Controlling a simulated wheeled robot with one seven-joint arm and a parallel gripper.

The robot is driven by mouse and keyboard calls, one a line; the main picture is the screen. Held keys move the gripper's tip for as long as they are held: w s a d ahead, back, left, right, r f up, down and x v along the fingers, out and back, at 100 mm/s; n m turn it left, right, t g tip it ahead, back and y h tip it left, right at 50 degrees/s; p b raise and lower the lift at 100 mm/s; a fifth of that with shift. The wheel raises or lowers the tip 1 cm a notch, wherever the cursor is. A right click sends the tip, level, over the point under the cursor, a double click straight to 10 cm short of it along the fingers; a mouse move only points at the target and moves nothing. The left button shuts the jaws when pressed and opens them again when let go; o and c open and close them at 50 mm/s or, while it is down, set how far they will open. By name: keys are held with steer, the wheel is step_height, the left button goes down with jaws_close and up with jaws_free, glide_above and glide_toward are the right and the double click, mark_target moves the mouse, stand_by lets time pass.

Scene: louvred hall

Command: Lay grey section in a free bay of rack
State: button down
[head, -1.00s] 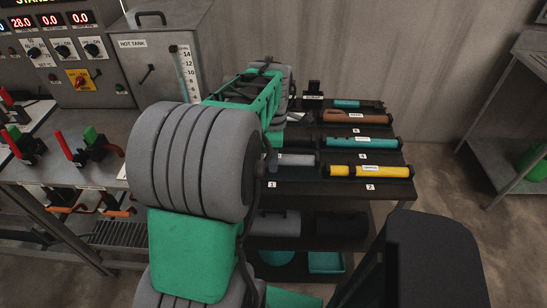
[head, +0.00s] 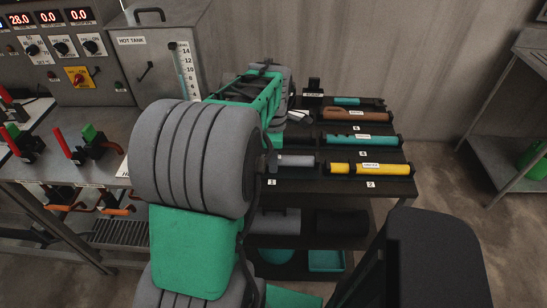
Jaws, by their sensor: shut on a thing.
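A pale grey section (head: 300,116) shows just right of my arm's end, above the left side of the rack (head: 400,157), tilted and partly hidden. My gripper (head: 288,117) is mostly hidden by my own arm; it is shut on this section. Another grey section (head: 297,160) lies in the front left bay, marked 1. A yellow section (head: 370,168) lies in bay 2, a teal one (head: 360,140) in bay 4, a brown one (head: 355,115) behind it and a smaller teal piece (head: 347,101) at the back. The left bays behind bay 1 are partly hidden.
A dark upright post with a scrap label (head: 313,95) stands at the rack's back left. Lower shelves hold a grey roll (head: 277,222), a dark roll (head: 342,222) and a teal tray (head: 326,261). The hot tank (head: 160,60) and a bench with red-handled clamps (head: 75,150) stand left.

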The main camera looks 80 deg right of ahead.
steer(key=shift+f+b, duration=0.5)
steer(key=shift+f, duration=0.45)
steer(key=shift+a, duration=0.1)
steer(key=shift+f, duration=0.1)
